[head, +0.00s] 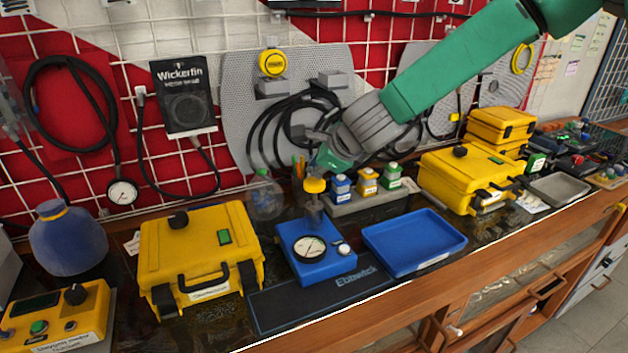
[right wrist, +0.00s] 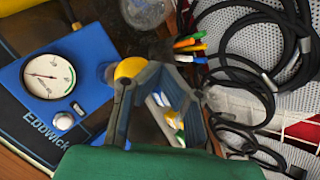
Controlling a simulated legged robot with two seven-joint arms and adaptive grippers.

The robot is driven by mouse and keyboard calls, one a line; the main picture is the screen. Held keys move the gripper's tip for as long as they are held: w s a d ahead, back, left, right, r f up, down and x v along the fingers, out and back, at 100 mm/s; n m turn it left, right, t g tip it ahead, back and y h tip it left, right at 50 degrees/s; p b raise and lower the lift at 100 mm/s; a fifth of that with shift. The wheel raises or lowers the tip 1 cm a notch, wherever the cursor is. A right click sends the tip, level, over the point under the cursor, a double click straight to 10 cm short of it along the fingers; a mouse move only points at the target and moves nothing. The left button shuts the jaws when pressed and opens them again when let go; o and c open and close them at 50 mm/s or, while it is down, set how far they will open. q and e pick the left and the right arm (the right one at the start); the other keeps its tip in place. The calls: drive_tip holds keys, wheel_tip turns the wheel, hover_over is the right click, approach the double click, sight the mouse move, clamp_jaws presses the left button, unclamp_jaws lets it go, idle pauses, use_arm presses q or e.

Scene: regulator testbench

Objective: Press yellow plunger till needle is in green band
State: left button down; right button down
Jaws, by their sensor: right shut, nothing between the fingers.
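The yellow plunger (head: 314,186) tops a clear cylinder on the blue regulator block (head: 334,264); it also shows in the right wrist view (right wrist: 130,70). The round white gauge (head: 309,247) sits on the block's top. In the right wrist view the gauge (right wrist: 49,76) has a green band at its right side; the thin needle seems to lie towards the left, outside the band. My right gripper (head: 322,168) is shut and empty, just above and beside the plunger. I cannot tell whether it touches the plunger. My left gripper is out of view.
A yellow case (head: 196,245) stands left of the block, and a blue tray (head: 414,242) lies to its right. Small bottles (head: 368,181) stand in a rack behind. Black cables (head: 283,125) hang on the wall behind my right gripper.

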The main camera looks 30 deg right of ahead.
sight(316, 181)
drive_tip(key=shift+f, duration=0.2)
drive_tip(key=shift+f, duration=0.15)
drive_tip(key=shift+s+a+f+b, duration=0.1)
drive_tip(key=shift+s+f+b, duration=0.05)
drive_tip(key=shift+f+b, duration=1.45)
idle(1.4)
idle(0.3)
drive_tip(key=shift+r+p, duration=2)
drive_tip(key=shift+p, duration=0.05)
wheel_tip(316, 181, up, 5)
drive_tip(key=p, duration=0.5)
drive_tip(key=shift+r, duration=0.1)
idle(0.9)
